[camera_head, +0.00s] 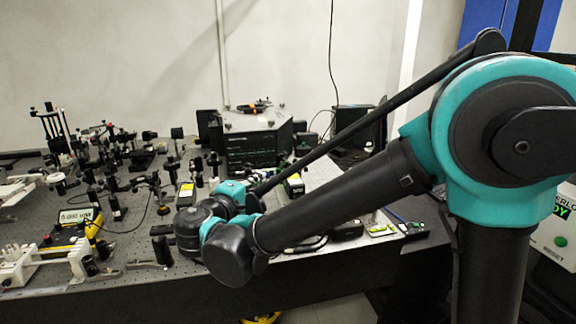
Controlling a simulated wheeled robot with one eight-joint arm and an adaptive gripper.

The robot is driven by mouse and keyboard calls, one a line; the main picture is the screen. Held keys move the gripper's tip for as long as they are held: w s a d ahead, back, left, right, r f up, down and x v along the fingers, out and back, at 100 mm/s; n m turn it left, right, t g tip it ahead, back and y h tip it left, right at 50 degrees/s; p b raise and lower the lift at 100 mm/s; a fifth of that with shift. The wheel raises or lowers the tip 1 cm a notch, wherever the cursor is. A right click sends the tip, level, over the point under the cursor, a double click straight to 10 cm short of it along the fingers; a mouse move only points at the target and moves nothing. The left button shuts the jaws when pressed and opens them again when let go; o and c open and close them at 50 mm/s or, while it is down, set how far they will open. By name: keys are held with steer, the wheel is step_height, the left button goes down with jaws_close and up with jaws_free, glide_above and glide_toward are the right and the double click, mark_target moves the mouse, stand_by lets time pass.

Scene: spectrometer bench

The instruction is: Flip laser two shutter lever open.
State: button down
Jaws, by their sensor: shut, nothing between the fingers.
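My arm reaches from the right over the bench and folds back at its far end. My gripper (255,201) appears as a small dark shape beside the teal wrist, low over the middle of the bench. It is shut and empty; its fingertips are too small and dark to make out. I cannot tell which is laser two. No shutter lever can be made out; my arm covers part of this area.
The perforated optical bench (30,228) carries several dark posts and mounts at left. A large black instrument (250,140) stands at the back. A yellow meter (75,228) and white fixtures (15,262) sit at front left. A control box (556,240) is at right.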

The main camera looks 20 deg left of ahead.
steer(key=shift+w, duration=0.1)
steer(key=w+d, duration=0.1)
steer(key=w, duration=0.3)
steer(key=w+d, duration=0.1)
steer(key=w, duration=0.3)
steer(key=w+d, duration=0.1)
steer(key=w, duration=0.2)
steer(key=shift+w+d+f, duration=0.1)
steer(key=shift+w+f, duration=0.2)
steer(key=shift+w, duration=0.1)
steer(key=shift+w+d, duration=0.3)
steer(key=shift+d, duration=0.05)
